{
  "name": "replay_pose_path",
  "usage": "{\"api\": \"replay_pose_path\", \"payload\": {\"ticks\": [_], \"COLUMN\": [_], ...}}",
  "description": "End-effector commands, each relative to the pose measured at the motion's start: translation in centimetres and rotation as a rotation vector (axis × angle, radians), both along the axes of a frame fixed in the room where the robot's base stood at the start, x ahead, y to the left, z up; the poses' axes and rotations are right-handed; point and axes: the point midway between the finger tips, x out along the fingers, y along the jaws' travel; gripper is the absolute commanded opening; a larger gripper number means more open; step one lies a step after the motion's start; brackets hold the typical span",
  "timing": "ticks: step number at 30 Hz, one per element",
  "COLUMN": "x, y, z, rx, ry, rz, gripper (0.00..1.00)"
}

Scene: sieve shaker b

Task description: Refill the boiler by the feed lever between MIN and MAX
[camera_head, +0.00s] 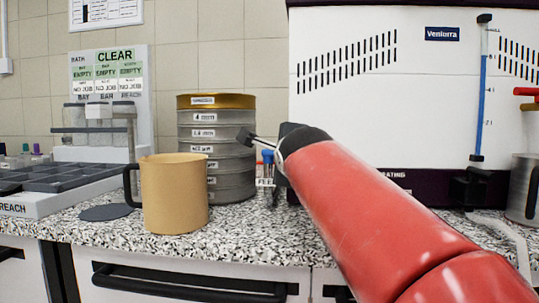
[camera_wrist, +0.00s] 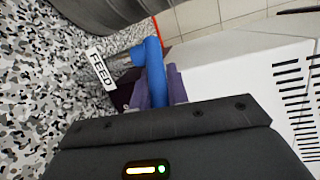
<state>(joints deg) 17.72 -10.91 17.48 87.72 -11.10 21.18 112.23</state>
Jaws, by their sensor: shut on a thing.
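The boiler is the white machine (camera_head: 380,95) marked Venlorra, with a dark lower band. Its upright sight tube (camera_head: 481,100) at the right shows a blue column filling most of its height; the MIN and MAX marks are not readable. The blue feed lever (camera_head: 267,157) stands left of the machine. In the wrist view the blue lever (camera_wrist: 154,70) rises just beyond my gripper, beside a white FEED label (camera_wrist: 100,68). My gripper (camera_head: 285,165) is at the lever and shut on it; its fingertips are largely hidden.
A tan jug (camera_head: 175,195) stands on the speckled counter (camera_head: 250,240), in front of a sieve stack (camera_head: 217,140). A dark disc (camera_head: 106,212) lies left of the jug. A grey tray (camera_head: 50,182) is at far left. A metal vessel (camera_head: 525,190) stands at the right edge.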

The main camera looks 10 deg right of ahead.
Motion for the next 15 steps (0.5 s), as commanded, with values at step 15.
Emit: {"api": "replay_pose_path", "payload": {"ticks": [15], "x": [0.01], "y": [-0.03], "z": [-0.06], "rx": [0.0], "ry": [0.002], "rz": [0.0], "gripper": [0.37]}}
